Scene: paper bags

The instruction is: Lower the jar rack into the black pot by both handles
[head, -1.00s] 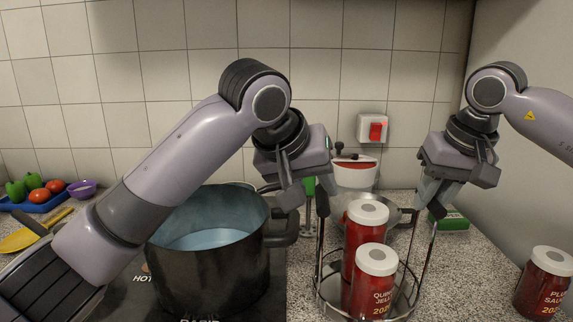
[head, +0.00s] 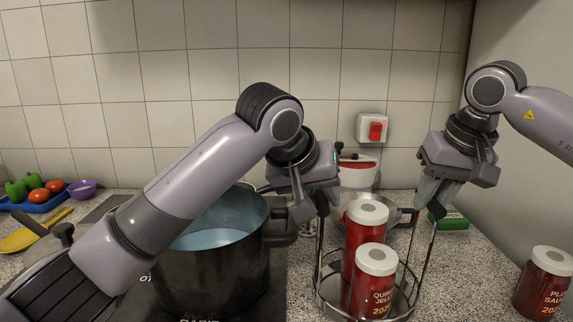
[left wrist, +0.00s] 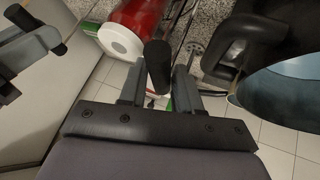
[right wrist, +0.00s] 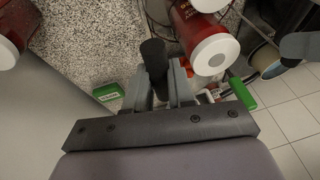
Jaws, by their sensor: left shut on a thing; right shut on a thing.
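The jar rack (head: 333,284) is a round wire tray on the counter, holding red jars with white lids (head: 376,262) and (head: 367,214). It has two tall black-gripped handles. My left gripper (head: 322,208) is shut on the left handle, whose black grip (left wrist: 157,62) sits between the fingers in the left wrist view. My right gripper (head: 436,208) is shut on the right handle; its black grip (right wrist: 153,58) shows between the fingers in the right wrist view. The black pot (head: 215,282), with bluish water (head: 215,238), stands left of the rack, partly covered by my left arm.
Another red jar (head: 543,284) stands at the right. A red and white pot (head: 357,172), a metal pan (head: 403,218) and a green box (head: 453,221) are behind the rack.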

